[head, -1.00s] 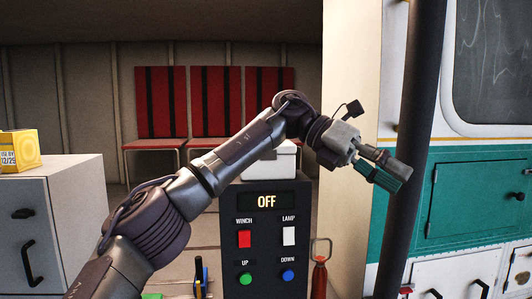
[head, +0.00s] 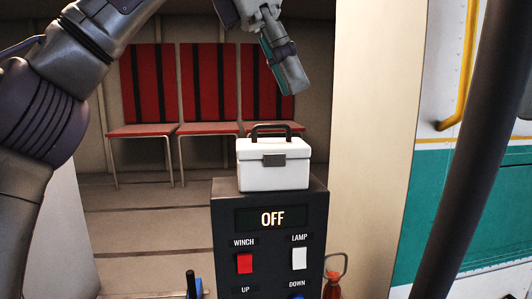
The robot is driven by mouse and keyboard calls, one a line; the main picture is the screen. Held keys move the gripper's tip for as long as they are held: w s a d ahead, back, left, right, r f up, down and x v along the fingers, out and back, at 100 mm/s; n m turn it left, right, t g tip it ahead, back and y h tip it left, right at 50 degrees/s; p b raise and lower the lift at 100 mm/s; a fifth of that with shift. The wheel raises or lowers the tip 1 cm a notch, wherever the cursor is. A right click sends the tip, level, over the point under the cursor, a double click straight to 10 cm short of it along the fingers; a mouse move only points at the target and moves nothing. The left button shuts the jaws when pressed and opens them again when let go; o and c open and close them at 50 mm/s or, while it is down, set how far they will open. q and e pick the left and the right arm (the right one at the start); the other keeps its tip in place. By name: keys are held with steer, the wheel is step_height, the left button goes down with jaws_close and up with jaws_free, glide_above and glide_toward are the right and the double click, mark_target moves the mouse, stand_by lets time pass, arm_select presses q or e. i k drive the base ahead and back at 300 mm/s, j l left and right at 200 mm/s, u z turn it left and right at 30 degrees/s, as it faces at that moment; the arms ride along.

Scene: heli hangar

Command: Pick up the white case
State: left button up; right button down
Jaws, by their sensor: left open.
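The white case (head: 273,172) stands upright on top of the black control box in the head view. It has a dark handle on its lid and a grey latch on its front. My left gripper (head: 287,78) is above the case and slightly behind or over it, pointing down, apart from it. It is open and empty; its fingers overlap in this view. My right gripper is not in view.
The black control box (head: 227,218) shows OFF, with winch and lamp switches. Red chairs (head: 208,85) stand behind. A dark pole (head: 478,150) and a teal-and-white vehicle side (head: 400,262) are at the right. A red bottle-like object (head: 333,289) stands beside the box.

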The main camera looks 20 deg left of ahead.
mark_target(267, 165)
steer(key=i+j, duration=0.75)
